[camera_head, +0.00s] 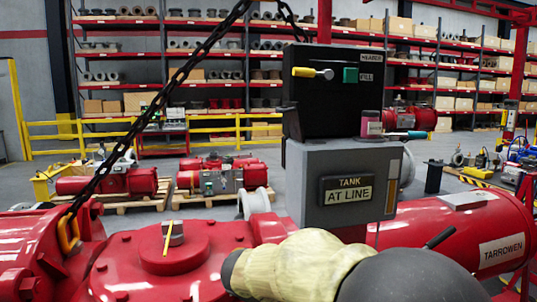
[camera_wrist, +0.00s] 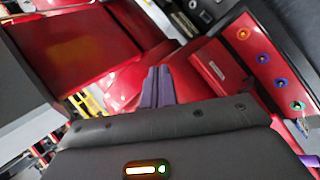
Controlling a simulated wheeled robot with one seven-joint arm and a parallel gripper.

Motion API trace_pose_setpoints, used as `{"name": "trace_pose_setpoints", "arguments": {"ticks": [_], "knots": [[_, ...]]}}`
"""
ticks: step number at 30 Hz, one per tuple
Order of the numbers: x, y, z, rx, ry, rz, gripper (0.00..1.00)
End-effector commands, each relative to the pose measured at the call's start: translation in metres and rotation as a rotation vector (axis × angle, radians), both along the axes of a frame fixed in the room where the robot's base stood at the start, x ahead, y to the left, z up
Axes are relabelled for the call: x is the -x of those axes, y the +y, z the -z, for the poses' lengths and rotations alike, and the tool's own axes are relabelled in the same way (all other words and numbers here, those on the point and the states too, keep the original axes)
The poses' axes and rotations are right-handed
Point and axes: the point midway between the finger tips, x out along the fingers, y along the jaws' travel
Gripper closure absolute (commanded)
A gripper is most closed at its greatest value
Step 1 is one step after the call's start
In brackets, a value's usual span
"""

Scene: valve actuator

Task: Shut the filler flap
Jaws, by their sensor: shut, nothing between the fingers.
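In the head view a grey tank box (camera_head: 338,160) with a plate reading "TANK AT LINE" (camera_head: 346,190) stands among the red machinery. A black housing (camera_head: 330,110) sits above it, with a yellow-handled lever (camera_head: 312,72) and a green piece (camera_head: 350,75) beside a "FILL" label. I cannot tell which part is the filler flap, or how it stands. In the wrist view my gripper (camera_wrist: 158,88) shows two grey-purple fingers close together, shut and empty. They point towards red machinery; contact cannot be told. My fingers do not show in the head view.
A red cylinder marked "TARROWEN" (camera_head: 470,228) lies at right. A chain (camera_head: 160,100) hangs at left. The wrist view shows a red panel with coloured buttons (camera_wrist: 262,60). Pallets, yellow rails and shelves stand behind.

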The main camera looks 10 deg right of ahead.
Motion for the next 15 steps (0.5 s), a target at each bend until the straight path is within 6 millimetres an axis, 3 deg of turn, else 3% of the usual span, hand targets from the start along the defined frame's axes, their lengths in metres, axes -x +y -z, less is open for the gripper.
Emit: {"name": "trace_pose_setpoints", "arguments": {"ticks": [3, 9, 15], "knots": [[-0.036, 0.01, -0.051, 0.185, -0.086, -0.096, 1.0], [-0.08, 0.036, -0.153, 0.488, -0.282, -0.182, 1.0], [-0.094, 0.075, -0.267, 0.754, -0.532, -0.173, 1.0]]}}
